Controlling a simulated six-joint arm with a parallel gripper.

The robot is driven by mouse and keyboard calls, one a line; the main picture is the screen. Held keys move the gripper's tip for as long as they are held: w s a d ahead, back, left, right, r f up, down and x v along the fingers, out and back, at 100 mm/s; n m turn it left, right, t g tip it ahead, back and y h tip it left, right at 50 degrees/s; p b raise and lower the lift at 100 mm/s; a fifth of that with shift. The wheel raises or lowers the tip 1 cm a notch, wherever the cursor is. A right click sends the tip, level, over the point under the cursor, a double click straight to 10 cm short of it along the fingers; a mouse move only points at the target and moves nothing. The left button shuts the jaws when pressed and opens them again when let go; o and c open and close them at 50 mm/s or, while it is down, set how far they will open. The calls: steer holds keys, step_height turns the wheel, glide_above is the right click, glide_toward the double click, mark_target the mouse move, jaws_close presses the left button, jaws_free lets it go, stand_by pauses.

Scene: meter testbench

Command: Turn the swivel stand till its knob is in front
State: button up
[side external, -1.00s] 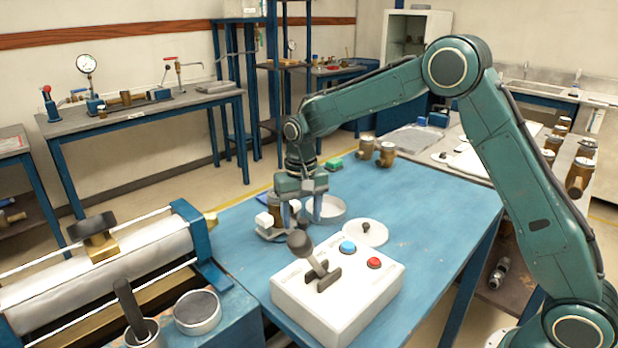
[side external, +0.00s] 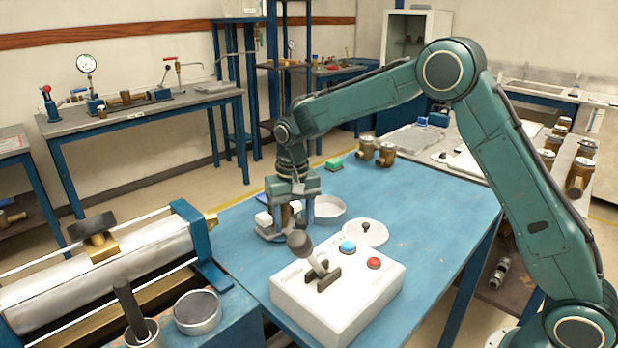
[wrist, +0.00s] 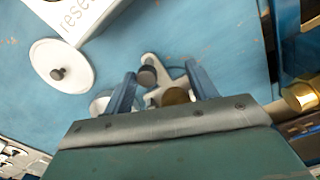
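What looks like the swivel stand (side external: 268,234) is on the blue table in the side view, partly hidden by my gripper (side external: 290,212). It has pale parts at its left and a brown part between my fingers. In the wrist view the stand (wrist: 157,95) is white with arms, carrying a dark round knob (wrist: 147,75) and a brass-coloured round part (wrist: 176,96). My gripper (wrist: 163,82) is open, pointing down, with one finger on each side of the stand. Contact cannot be made out. The dark knob lies on the far side, away from the gripper body in the wrist view.
A white control box (side external: 338,291) with a lever, a blue button and a red button stands in front. A white lid (side external: 372,236) with a dark knob lies behind it. A round dish (side external: 330,213) is close at the gripper's right. The table's right part is clear.

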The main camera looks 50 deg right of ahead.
steer(key=shift+w+a, duration=0.15)
steer(key=shift+a, duration=0.3)
steer(key=shift+w+a, duration=0.15)
steer(key=shift+a, duration=0.25)
steer(key=shift+w+a, duration=0.15)
steer(key=shift+a, duration=0.05)
steer(key=shift+w+a, duration=0.25)
steer(key=shift+a, duration=0.1)
steer(key=shift+w+a, duration=0.1)
steer(key=shift+a, duration=0.05)
stand_by(0.5)
steer(key=shift+w+a, duration=0.3)
steer(key=shift+a, duration=0.05)
